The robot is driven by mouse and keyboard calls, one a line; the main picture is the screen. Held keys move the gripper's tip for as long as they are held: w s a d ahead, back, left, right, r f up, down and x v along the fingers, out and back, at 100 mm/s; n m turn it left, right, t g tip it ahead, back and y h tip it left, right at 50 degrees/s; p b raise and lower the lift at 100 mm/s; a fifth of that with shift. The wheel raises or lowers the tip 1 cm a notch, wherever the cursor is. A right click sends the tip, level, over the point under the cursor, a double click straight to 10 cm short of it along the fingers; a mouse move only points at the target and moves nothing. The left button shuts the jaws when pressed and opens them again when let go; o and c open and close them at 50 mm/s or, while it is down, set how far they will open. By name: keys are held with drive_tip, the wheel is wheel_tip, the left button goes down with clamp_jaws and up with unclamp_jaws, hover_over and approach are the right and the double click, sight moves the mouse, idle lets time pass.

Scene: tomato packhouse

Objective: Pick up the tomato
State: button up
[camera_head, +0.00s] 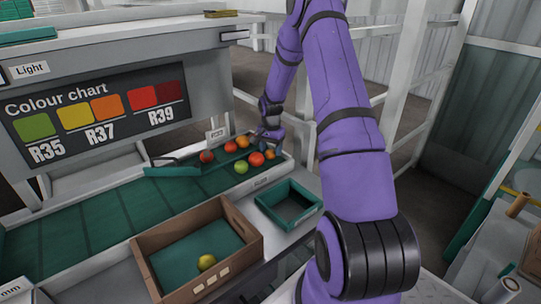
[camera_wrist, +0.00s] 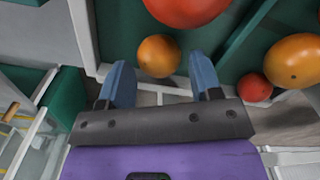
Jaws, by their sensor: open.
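Several tomatoes lie at the far end of the green sorting belt (camera_head: 100,218). They include a red one (camera_head: 256,159), a yellow-green one (camera_head: 241,167) and another red one (camera_head: 206,156). My gripper (camera_head: 270,143) is over the right side of this group. In the wrist view my gripper (camera_wrist: 160,62) has its two blue fingers apart, with a small orange tomato (camera_wrist: 159,53) showing between and just beyond the fingertips. I cannot tell whether they touch it. A large red tomato (camera_wrist: 187,8), a small red one (camera_wrist: 254,87) and a large orange one (camera_wrist: 295,60) lie around it.
A brown box (camera_head: 160,283) with a yellow tomato (camera_head: 206,262) stands in front. An empty green crate (camera_head: 293,222) sits to the right of the belt. A dark green divider (camera_wrist: 245,32) runs between the tomatoes. A colour chart panel (camera_head: 95,115) rises behind the belt.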

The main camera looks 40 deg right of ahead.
drive_tip(key=shift+f, duration=0.95)
drive_tip(key=c, duration=0.5)
drive_tip(key=shift+o, duration=0.2)
drive_tip(key=shift+r, duration=0.15)
